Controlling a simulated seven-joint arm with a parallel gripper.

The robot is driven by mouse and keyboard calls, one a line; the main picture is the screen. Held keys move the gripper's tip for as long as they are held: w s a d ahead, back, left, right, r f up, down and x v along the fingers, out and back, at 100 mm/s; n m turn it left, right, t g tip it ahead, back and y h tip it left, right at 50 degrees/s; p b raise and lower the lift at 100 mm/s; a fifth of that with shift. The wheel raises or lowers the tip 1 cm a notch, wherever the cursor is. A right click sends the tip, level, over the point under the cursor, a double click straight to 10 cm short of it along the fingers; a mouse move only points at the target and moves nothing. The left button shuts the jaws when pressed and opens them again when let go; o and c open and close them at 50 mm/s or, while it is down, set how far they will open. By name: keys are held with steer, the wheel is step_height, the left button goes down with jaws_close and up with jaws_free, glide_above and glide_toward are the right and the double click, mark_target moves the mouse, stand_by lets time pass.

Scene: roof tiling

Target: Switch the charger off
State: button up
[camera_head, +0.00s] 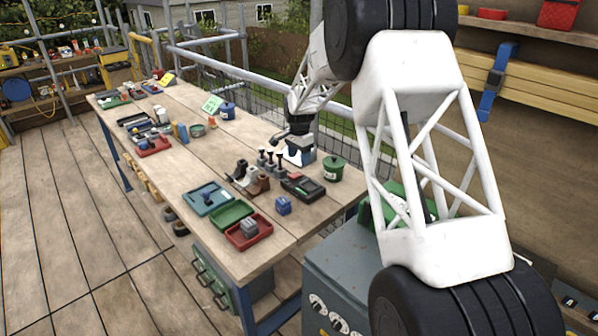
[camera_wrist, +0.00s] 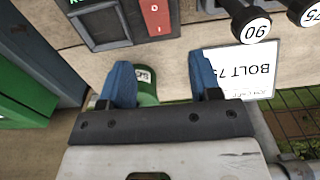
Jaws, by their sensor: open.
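The charger (camera_head: 303,187) is a dark, flat box lying near the right end of the workbench. In the wrist view its dark casing (camera_wrist: 121,33) is at the top left, partly cut off by the frame edge. Its red switch (camera_wrist: 157,16) carries small white marks; I cannot tell which side is pressed. My gripper (camera_wrist: 163,82) is open with its two blue fingers apart and nothing held between them. It is apart from the charger, below the switch in the wrist view. In the head view my gripper (camera_head: 302,157) is above the bench's back edge, just behind the charger.
Black-topped posts (camera_head: 273,160) stand beside the charger; one is marked 90 (camera_wrist: 250,25). A white card reading BOLT 75 (camera_wrist: 262,68) lies close by. A green pot (camera_head: 333,169) stands right of the charger. Green (camera_head: 232,214) and red (camera_head: 248,235) trays lie in front.

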mark_target(299, 174)
steer(key=shift+f, duration=3.45)
